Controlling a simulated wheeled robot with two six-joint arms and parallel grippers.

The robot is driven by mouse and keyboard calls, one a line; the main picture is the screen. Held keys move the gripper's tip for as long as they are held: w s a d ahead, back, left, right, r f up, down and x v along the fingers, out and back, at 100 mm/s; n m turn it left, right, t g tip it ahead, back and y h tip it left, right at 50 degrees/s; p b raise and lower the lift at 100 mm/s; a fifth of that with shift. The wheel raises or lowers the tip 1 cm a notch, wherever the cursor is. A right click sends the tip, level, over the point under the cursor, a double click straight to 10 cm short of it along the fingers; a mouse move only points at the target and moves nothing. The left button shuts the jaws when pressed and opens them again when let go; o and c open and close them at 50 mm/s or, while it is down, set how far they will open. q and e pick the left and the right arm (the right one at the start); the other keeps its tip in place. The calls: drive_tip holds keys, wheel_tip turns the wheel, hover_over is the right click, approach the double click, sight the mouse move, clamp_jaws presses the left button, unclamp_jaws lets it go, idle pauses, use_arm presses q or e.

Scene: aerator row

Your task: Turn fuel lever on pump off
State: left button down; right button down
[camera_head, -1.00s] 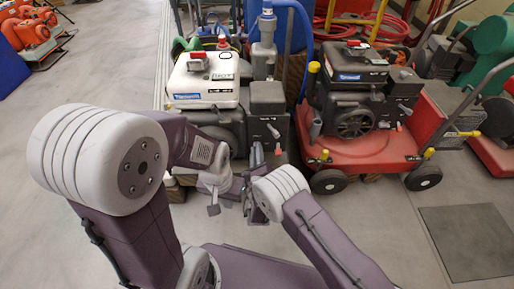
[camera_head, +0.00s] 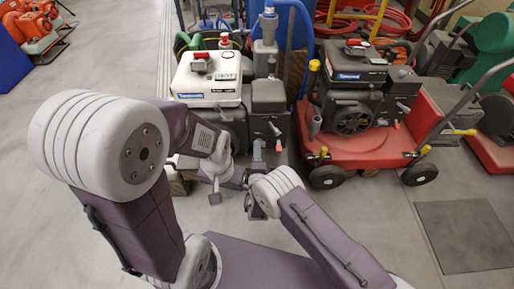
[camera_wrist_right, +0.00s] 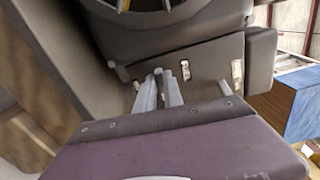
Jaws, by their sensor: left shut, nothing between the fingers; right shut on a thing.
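The pump with a white tank (camera_head: 208,80) and a dark engine (camera_head: 270,98) stands ahead of me in the head view. On the engine's front are a grey lever (camera_head: 274,129) and a red-tipped lever (camera_head: 278,145). My right gripper (camera_head: 257,147) reaches the engine's lower front. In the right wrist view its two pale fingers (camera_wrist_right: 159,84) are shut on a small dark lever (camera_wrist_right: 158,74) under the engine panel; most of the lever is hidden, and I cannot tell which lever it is. My left gripper (camera_head: 214,197) is shut and empty, low in front of the pump.
A red wheeled machine (camera_head: 360,145) with a black engine stands just right of the pump. Red hoses (camera_head: 340,30) lie behind. Orange machines (camera_head: 32,30) stand far left.

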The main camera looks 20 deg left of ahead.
drive_tip(key=shift+f+n, duration=0.15)
drive_tip(key=shift+n, duration=0.35)
drive_tip(key=c, duration=1.5)
unclamp_jaws()
drive_tip(key=shift+o, duration=0.2)
drive_tip(key=p+v, duration=0.5)
drive_tip(key=v, duration=0.4)
drive_tip(key=shift+d, duration=0.1)
